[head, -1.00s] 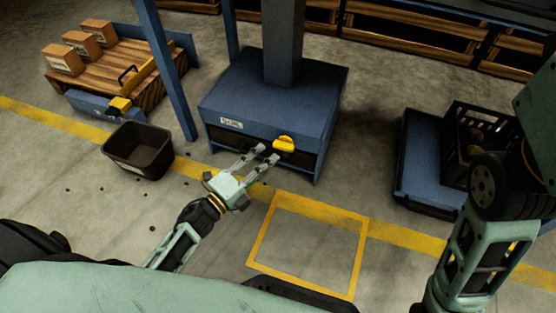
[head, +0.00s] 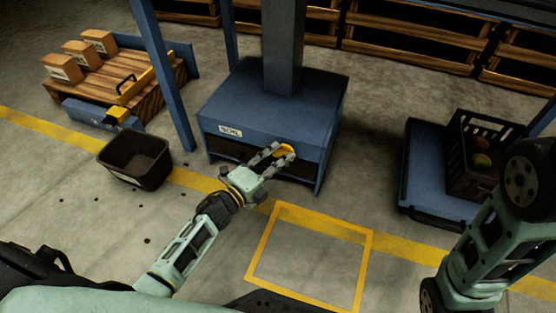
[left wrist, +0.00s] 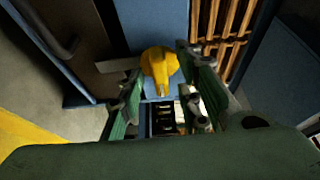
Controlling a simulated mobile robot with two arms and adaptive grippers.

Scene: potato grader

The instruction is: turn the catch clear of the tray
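The yellow catch (head: 286,149) is on the front of the blue machine (head: 265,105), right of its white label. My left gripper (head: 279,156) is at the catch with its fingers apart. In the left wrist view the catch (left wrist: 159,64) lies between the open fingers (left wrist: 160,88), with a gap on each side; no grip on it shows. A dark tray front (head: 232,147) shows under the label, and my gripper hides part of this face. My right arm is at the right edge; its gripper is out of view.
A black bin (head: 136,160) stands on the floor left of my left arm. A black crate (head: 478,165) with round produce sits on a blue platform (head: 420,165) at right. A blue post (head: 160,70) stands left of the machine. The yellow-outlined floor square (head: 312,256) is empty.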

